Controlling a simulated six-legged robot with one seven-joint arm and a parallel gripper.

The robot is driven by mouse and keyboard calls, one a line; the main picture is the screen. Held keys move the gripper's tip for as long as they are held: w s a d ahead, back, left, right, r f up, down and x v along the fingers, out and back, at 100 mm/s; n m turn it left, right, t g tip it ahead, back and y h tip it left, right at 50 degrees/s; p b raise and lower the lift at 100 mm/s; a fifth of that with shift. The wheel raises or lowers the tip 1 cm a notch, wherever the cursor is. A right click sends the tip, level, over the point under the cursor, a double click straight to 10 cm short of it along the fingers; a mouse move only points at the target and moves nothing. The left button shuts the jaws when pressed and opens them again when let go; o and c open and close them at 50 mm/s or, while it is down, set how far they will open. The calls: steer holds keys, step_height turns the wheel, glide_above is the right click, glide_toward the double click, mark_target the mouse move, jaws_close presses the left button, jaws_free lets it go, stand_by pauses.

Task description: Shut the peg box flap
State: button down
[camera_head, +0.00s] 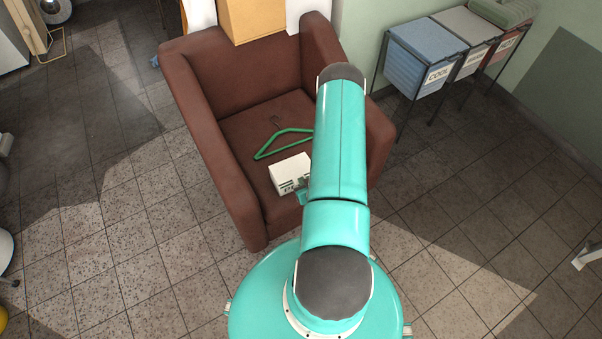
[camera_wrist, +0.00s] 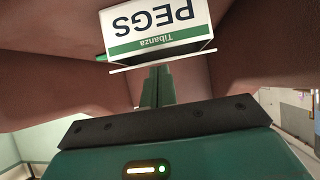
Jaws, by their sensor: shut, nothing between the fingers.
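The peg box (camera_head: 290,173) is a small white carton on the seat of the brown armchair. In the wrist view the box (camera_wrist: 158,28) appears upside down, with "PEGS" and a green "Tibanza" band. A thin white panel edge (camera_wrist: 165,58) runs along its side nearest my gripper and reaches a little past the box. It looks like the flap, but I cannot tell how far open it stands. My gripper (camera_wrist: 158,72) is shut and empty, its fingertips just at this edge; contact is unclear. In the head view my arm hides most of the gripper.
A green clothes hanger (camera_head: 283,141) lies on the seat behind the box, and its green shows beside the box. The armchair's arms (camera_head: 222,170) rise on both sides of the seat. Labelled bins (camera_head: 425,60) stand at the back right.

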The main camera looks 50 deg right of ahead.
steer(key=shift+s+a+f, duration=0.1)
steer(key=shift+f, duration=0.75)
steer(key=shift+w+d+f, duration=0.25)
steer(key=shift+w, duration=0.4)
steer(key=shift+w+r, duration=0.1)
steer(key=shift+r, duration=0.05)
